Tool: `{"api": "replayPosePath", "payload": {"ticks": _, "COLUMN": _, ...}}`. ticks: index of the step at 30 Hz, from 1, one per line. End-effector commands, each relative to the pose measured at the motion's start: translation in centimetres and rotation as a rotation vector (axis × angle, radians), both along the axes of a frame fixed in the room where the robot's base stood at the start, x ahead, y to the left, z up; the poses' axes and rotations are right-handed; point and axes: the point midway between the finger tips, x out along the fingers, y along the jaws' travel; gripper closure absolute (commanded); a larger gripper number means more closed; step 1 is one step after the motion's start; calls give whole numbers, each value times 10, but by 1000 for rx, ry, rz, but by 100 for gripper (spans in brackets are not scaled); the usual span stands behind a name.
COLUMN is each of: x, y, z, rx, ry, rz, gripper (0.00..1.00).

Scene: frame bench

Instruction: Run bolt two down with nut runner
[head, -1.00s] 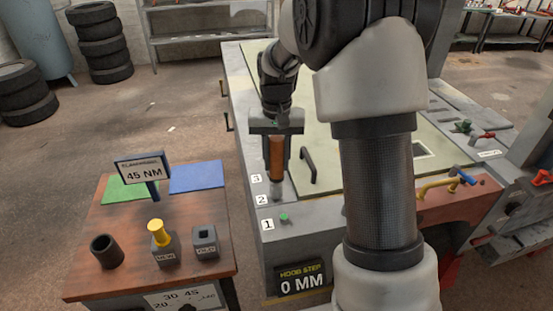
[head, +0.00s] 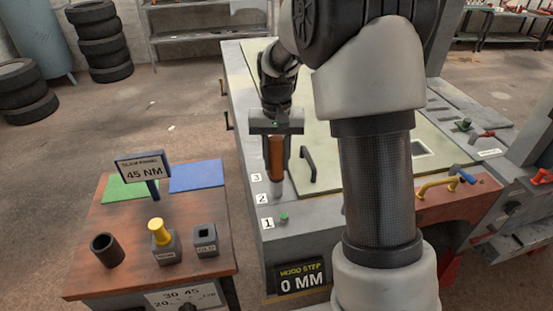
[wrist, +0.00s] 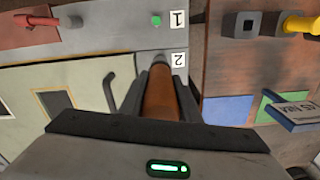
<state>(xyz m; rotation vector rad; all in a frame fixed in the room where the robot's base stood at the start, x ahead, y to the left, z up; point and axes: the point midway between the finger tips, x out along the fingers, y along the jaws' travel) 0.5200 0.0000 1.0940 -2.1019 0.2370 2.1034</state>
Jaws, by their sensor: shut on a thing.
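My gripper (head: 276,150) is shut on the nut runner (head: 276,156), which has an orange-brown handle and a grey tip. The tool is upright, its tip at the bench edge beside label 2 (head: 262,199). The wrist view also shows the nut runner (wrist: 160,95) between my fingers, its tip next to label 2 (wrist: 179,60). Bolt two is hidden under the tip, and I cannot tell whether they touch. A green-topped bolt (head: 284,217) stands beside label 1 (head: 267,223). Label 3 (head: 256,178) is farther back; its bolt is hidden.
A side table (head: 110,230) at left holds a dark cup (head: 107,250), a yellow-topped tool in a block (head: 157,232), a square socket block (head: 205,240) and a 45 NM sign (head: 143,168). A hood step display (head: 301,278) reads 0 MM. A dark handle (head: 308,165) rises right of my gripper.

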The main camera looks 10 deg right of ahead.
Motion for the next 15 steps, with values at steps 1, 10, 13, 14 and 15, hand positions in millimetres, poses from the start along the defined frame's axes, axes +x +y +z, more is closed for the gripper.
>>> {"api": "replayPosePath", "payload": {"ticks": 1, "x": 1, "y": 0, "z": 2, "rx": 0, "ry": -3, "rz": 0, "gripper": 97}}
{"api": "replayPosePath", "payload": {"ticks": 10, "x": 1, "y": 0, "z": 18, "rx": 0, "ry": -4, "rz": 0, "gripper": 97}}
{"api": "replayPosePath", "payload": {"ticks": 13, "x": 1, "y": 0, "z": 23, "rx": 0, "ry": -4, "rz": 0, "gripper": 97}}
{"api": "replayPosePath", "payload": {"ticks": 14, "x": 1, "y": 0, "z": 25, "rx": 0, "ry": -4, "rz": 0, "gripper": 97}}
{"api": "replayPosePath", "payload": {"ticks": 15, "x": 1, "y": 0, "z": 27, "rx": 0, "ry": -4, "rz": 0, "gripper": 97}}
